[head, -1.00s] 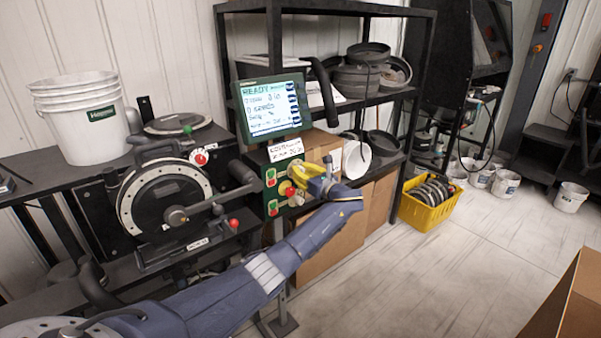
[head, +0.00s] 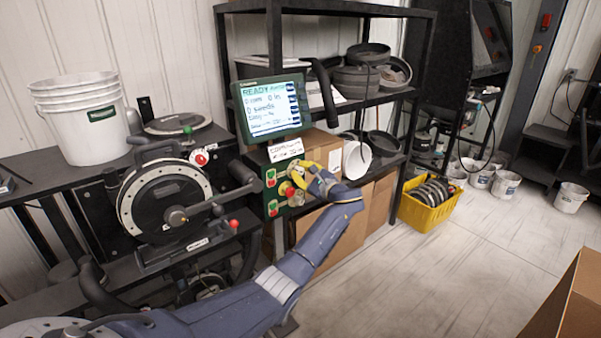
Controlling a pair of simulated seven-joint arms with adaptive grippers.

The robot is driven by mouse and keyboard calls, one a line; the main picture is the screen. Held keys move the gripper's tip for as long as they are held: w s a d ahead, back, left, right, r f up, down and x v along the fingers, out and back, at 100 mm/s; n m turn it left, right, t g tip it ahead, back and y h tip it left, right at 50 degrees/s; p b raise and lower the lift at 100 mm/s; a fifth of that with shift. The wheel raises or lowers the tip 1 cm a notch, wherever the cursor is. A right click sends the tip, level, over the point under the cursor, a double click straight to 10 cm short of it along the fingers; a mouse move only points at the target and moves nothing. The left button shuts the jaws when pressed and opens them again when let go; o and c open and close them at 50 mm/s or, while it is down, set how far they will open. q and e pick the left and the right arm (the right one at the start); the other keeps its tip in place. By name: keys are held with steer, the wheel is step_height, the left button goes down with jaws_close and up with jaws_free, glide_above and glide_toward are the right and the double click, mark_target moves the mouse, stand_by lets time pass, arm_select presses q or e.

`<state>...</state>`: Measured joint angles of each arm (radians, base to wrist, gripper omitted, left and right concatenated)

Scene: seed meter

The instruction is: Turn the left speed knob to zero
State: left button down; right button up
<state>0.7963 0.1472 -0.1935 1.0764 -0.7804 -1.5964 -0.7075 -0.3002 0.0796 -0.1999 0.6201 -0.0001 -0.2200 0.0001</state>
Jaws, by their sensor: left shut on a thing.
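The control panel (head: 275,208) is below a green-framed screen (head: 271,105) that reads READY. It carries green and red buttons in a column on its left side, and a red button (head: 289,192) shows beside my fingers. My left gripper (head: 300,179), with yellow fingers, is at the panel's face, shut on a small part there. I take this part to be the left speed knob, but the fingers hide it, so its setting cannot be read. My right gripper is out of view.
The seed meter (head: 165,200) with its crank and red-tipped handle stands left of the panel. Cardboard boxes (head: 380,205) and a yellow crate (head: 427,212) are to the right.

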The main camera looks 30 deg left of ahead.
arm_select(q)
steer(key=n, duration=0.6)
steer(key=shift+f, duration=0.2)
steer(key=n, duration=0.6)
steer(key=shift+w+d+r, duration=0.1)
steer(key=shift+r, duration=0.15)
steer(key=c, duration=1.1)
jaws_free()
steer(key=v, duration=1.2)
